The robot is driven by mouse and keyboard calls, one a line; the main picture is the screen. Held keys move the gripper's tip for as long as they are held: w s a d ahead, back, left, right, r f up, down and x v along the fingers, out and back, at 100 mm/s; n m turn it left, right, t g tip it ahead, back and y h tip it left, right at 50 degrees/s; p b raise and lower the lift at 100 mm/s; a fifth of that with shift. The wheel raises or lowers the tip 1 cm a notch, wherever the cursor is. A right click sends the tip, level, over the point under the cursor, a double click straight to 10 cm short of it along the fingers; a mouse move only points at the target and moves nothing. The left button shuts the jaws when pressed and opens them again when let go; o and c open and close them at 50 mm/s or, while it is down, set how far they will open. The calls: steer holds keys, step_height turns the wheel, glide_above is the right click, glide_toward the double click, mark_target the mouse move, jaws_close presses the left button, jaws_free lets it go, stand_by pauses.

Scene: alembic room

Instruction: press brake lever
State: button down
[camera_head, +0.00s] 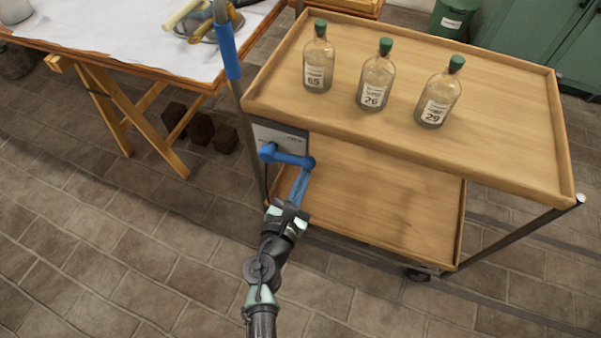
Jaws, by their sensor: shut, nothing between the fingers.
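The blue brake lever (288,158) is on a grey plate at the cart's left end, just below the top tray. It runs slightly downward from a round knob at left to a rounded end at right. My gripper (303,172) reaches up from below, with its narrow bluish fingers together and nothing between them. The fingertips are at the lever's right end in the picture and overlap it. I cannot tell whether they touch it or are just in front.
The wooden cart's top tray (500,120) carries three green-stoppered bottles (377,80) labelled 65, 26 and 29. The lower shelf (360,205) looks empty. A trestle table (110,40) stands at left, with dark blocks (200,130) underneath. The tiled floor in front is clear.

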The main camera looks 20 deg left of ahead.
mark_target(303, 165)
step_height(303, 165, up, 2)
steer(key=shift+a+r+n+p, duration=0.15)
steer(key=shift+n+p, duration=0.75)
steer(key=shift+p, duration=0.15)
steer(key=shift+a+r+p, duration=0.15)
steer(key=shift+r+p, duration=0.25)
steer(key=shift+p, duration=0.15)
